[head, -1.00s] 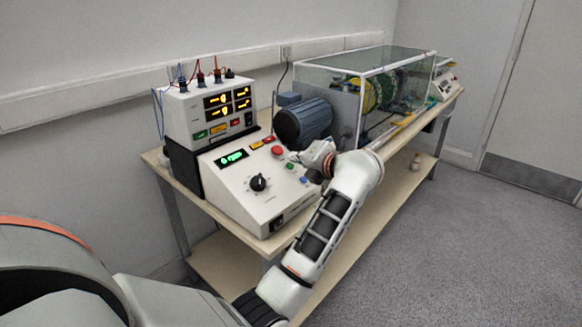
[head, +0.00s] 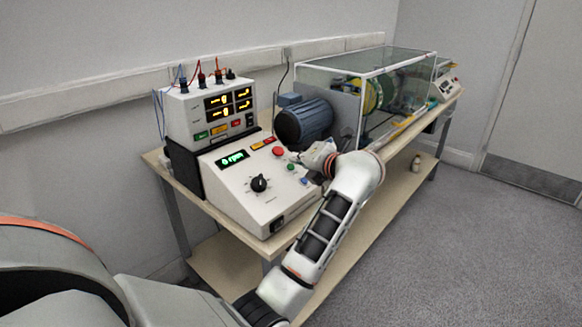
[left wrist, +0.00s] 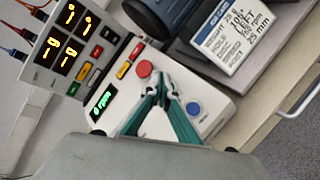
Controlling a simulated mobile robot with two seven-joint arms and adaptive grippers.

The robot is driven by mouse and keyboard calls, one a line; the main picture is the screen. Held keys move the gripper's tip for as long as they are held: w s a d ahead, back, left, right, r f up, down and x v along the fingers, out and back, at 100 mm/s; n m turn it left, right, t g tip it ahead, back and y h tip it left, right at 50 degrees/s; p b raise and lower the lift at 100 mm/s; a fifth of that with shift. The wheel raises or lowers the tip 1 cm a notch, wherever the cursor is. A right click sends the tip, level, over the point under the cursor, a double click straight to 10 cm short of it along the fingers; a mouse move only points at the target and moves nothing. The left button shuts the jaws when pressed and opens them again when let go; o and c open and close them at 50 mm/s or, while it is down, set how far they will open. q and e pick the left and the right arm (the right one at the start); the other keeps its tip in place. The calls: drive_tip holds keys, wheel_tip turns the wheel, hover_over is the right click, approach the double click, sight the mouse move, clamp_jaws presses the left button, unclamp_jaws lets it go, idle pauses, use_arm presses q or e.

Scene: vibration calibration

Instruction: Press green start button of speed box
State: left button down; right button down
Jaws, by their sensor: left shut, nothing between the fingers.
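The speed box (head: 243,187) is a white box with a sloped panel on the bench, with a green rpm display (head: 233,159) and a black knob (head: 259,184). Its red button (head: 278,151), small green button (head: 291,167) and blue button (head: 304,181) lie in a row near the right edge. In the left wrist view, my left gripper (left wrist: 160,86) is shut and empty, its teal fingers over the panel between the red button (left wrist: 144,68) and the blue button (left wrist: 193,108). The fingers hide the green button there. I cannot tell whether the tips touch the panel. My right gripper is out of view.
A display unit (head: 212,110) with yellow digits and cables stands behind the box. A dark blue motor (head: 303,122) and a glass-covered rig (head: 390,75) stand to the right on the bench. A label card (left wrist: 232,35) stands beside the box. The floor in front is clear.

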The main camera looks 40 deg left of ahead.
use_arm(q)
drive_tip(key=shift+f, duration=0.15)
drive_tip(key=shift+a+f, duration=0.15)
drive_tip(key=shift+f, duration=0.1)
drive_tip(key=shift+a+f, duration=0.2)
drive_tip(key=shift+f, duration=0.25)
idle(0.8)
idle(0.3)
